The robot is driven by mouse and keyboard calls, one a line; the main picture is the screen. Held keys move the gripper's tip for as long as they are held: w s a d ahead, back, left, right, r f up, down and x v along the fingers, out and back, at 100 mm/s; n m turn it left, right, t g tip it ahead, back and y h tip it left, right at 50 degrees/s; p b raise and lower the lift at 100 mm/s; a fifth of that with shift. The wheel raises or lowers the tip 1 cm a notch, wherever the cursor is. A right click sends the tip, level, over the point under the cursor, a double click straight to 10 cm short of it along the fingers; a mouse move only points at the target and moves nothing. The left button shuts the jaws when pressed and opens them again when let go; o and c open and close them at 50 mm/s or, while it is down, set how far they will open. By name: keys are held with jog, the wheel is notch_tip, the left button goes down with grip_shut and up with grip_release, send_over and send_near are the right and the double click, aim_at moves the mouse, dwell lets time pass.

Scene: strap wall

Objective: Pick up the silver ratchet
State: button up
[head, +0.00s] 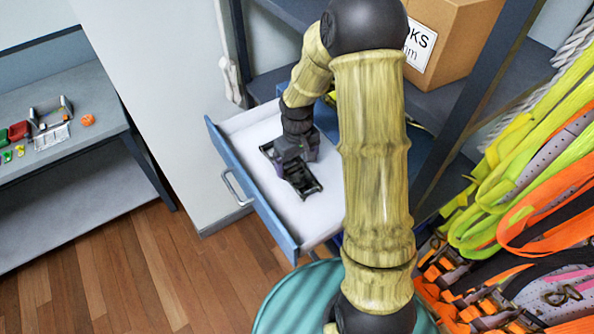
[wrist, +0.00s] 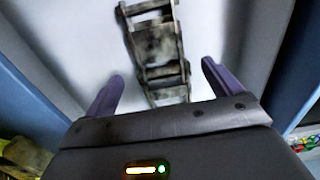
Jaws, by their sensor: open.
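A worn grey-silver metal ratchet (head: 303,187) lies on the white floor of an open blue drawer (head: 248,190). In the wrist view the ratchet (wrist: 155,42) runs from the top edge down to between the fingers. My gripper (wrist: 160,85) is open, with one purple finger on each side of the ratchet's near end. No contact between fingers and ratchet shows. In the head view my gripper (head: 292,160) is low over the drawer and hides part of the ratchet.
The drawer walls stand close around my gripper. A cardboard box (head: 452,40) sits on the shelf above. Orange and yellow straps (head: 545,190) hang at right. A grey bench (head: 60,95) at left holds an orange item (head: 88,120) and metal hardware (head: 50,125).

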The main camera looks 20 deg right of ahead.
aim_at(297, 170)
jog(key=shift+f, duration=1.3)
jog(key=shift+r, duration=0.1)
jog(key=c, duration=1.6)
jog(key=shift+w+r, duration=0.1)
jog(key=shift+c, duration=0.2)
notch_tip(297, 170, up, 10)
jog(key=b, duration=0.2)
jog(key=shift+b, duration=0.3)
